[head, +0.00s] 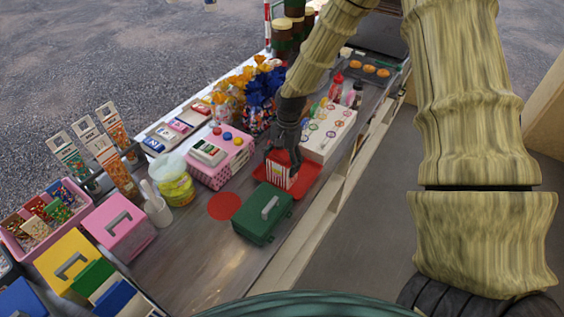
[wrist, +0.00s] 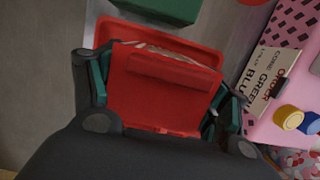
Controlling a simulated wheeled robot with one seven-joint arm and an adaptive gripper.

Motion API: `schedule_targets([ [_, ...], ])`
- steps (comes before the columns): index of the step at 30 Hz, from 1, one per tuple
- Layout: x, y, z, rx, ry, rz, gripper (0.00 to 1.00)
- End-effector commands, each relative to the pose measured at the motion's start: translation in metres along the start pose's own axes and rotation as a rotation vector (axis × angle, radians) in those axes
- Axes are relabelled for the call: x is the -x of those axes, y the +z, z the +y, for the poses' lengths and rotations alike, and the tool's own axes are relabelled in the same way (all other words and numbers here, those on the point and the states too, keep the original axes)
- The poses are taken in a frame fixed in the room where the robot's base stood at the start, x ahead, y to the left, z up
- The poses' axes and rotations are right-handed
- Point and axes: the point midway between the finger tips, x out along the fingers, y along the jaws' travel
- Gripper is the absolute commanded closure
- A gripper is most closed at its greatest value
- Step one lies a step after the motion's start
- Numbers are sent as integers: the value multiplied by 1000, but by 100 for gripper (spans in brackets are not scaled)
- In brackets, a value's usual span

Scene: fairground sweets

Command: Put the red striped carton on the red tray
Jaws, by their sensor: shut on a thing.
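The red striped carton (head: 278,174) has red and white stripes and stands upright over the red tray (head: 303,186) in the head view. My gripper (head: 284,152) is shut on the carton from above. In the wrist view, the carton (wrist: 160,92) fills the space between the fingers of my gripper (wrist: 165,100), with its red side toward the camera. The rim of the red tray (wrist: 165,35) shows behind it. I cannot tell whether the carton's base touches the tray.
A green box with a handle (head: 263,213) stands just in front of the tray. A pink dotted box (head: 222,162) is to the left, and a white lollipop stand (head: 328,130) is behind. A red disc (head: 224,206) lies on the counter, with bare counter near it.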

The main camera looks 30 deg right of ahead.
Motion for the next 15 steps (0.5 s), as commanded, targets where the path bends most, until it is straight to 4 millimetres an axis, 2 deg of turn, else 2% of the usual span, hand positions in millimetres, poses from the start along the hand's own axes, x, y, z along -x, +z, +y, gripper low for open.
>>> schedule_targets([
  [1, -1, 0, 0, 0, 0, 0, 43],
  [2, -2, 0, 0, -1, 0, 0, 22],
  [5, -1, 0, 0, 0, 0, 0, 4],
  [15, -1, 0, 0, 0, 0, 0, 3],
])
